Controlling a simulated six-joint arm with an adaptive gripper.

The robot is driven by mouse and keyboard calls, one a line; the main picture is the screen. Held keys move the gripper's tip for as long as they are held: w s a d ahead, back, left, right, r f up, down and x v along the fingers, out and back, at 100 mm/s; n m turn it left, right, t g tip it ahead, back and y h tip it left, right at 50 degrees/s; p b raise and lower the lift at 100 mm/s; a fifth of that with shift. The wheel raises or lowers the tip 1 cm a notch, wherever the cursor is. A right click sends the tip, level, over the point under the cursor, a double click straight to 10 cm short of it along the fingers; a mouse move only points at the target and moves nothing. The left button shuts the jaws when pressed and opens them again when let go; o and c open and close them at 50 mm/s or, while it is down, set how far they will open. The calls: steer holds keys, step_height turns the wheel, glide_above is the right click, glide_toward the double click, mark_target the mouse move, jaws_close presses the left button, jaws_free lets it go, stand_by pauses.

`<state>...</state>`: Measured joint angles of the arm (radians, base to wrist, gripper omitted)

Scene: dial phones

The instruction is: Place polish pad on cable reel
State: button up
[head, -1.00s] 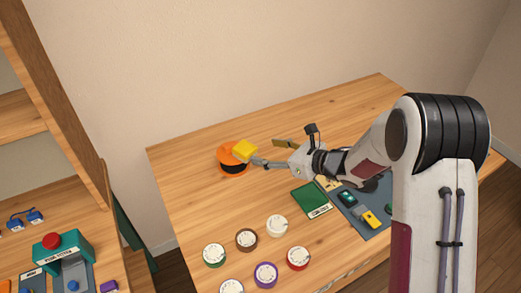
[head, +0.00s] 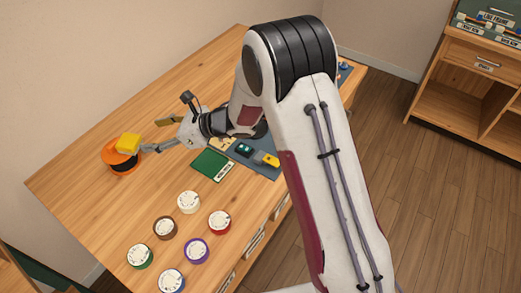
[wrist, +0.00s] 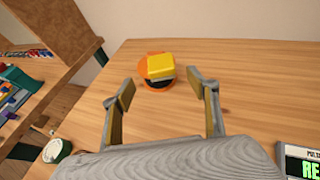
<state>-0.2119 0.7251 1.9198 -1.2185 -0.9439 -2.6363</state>
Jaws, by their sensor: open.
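The yellow polish pad (head: 128,143) rests on top of the orange and black cable reel (head: 122,163), which stands on the wooden table. In the wrist view the pad (wrist: 162,66) lies on the reel (wrist: 147,72), covering much of its top. My gripper (head: 150,150) is open and empty just to the right of the reel. In the wrist view its two fingers (wrist: 164,90) are spread wide, with the pad and reel beyond the fingertips and clear of them.
Several round dials (head: 188,202) stand on the table's front part. A shelf unit (head: 470,90) stands at the far right. The table left of the dials is bare.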

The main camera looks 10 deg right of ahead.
steer(key=w+d+r+m+t+h, duration=0.3)
steer(key=d+r+m+t+h, duration=0.4)
steer(key=d+r+m, duration=0.95)
steer(key=s+d+r+m+g+h, duration=0.15)
steer(key=s+d+m+h, duration=0.25)
steer(key=d+m, duration=0.45)
steer(key=s+d+r+m+g+h, duration=0.1)
steer(key=s+d+m, duration=0.3)
steer(key=s+m, duration=0.25)
steer(key=s+d+r+m+g+h, duration=0.1)
steer(key=s+d+m+h, duration=0.1)
steer(key=s+d+m, duration=0.4)
steer(key=s+a+f+m+g, duration=0.1)
steer(key=s+m, duration=0.5)
steer(key=s, duration=0.4)
steer(key=s+a+f+m+g+y, duration=0.1)
steer(key=s+f+m+g, duration=0.1)
steer(key=s+m, duration=0.4)
steer(key=s, duration=0.5)
steer(key=shift+f, duration=0.15)
